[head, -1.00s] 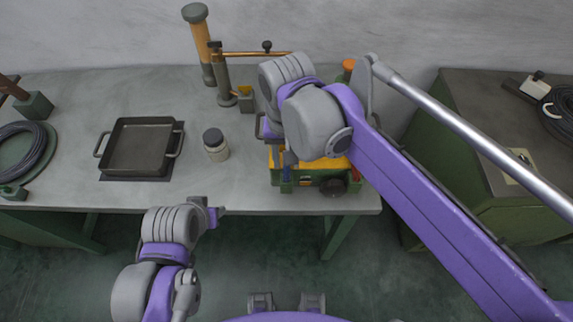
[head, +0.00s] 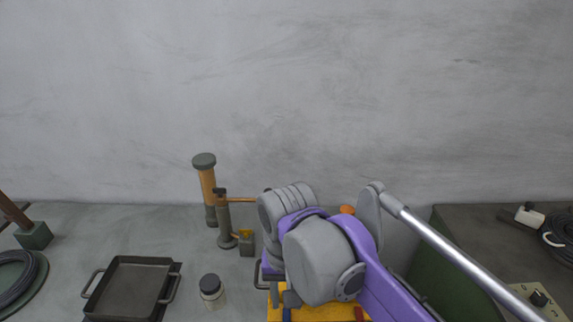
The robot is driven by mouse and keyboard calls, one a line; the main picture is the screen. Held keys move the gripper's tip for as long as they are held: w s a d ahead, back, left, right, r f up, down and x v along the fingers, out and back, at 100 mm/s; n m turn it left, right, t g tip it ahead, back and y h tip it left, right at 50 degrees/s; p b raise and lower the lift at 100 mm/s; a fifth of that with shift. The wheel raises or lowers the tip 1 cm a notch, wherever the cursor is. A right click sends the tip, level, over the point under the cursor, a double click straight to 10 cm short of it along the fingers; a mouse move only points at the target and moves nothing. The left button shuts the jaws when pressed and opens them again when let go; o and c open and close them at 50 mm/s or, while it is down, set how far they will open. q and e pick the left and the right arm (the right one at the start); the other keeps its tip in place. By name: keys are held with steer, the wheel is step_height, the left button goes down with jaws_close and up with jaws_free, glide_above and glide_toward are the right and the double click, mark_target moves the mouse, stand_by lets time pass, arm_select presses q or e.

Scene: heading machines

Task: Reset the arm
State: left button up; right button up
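My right arm, purple and grey, reaches in from the lower right over the table. Its gripper (head: 274,285) points down beside the yellow and green machine (head: 300,305), and the arm's grey joints hide much of it. I cannot tell whether its fingers are open or shut. My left arm and its gripper are not in this view.
A black tray (head: 130,285) and a dark-lidded jar (head: 211,290) stand on the grey table (head: 60,280). A machine with upright posts (head: 222,215) stands behind. A coiled cable (head: 20,275) lies at far left. A dark cabinet (head: 480,240) stands at right.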

steer(key=s+d+f+t, duration=0.2)
steer(key=s+d+f, duration=0.2)
steer(key=d+f, duration=0.4)
steer(key=s+d+f+t, duration=0.3)
steer(key=d+f, duration=0.4)
steer(key=d, duration=0.2)
steer(key=shift+s+d+f+t, duration=0.3)
steer(key=shift+s+f, duration=0.1)
steer(key=shift+o, duration=1)
steer(key=shift+s, duration=0.1)
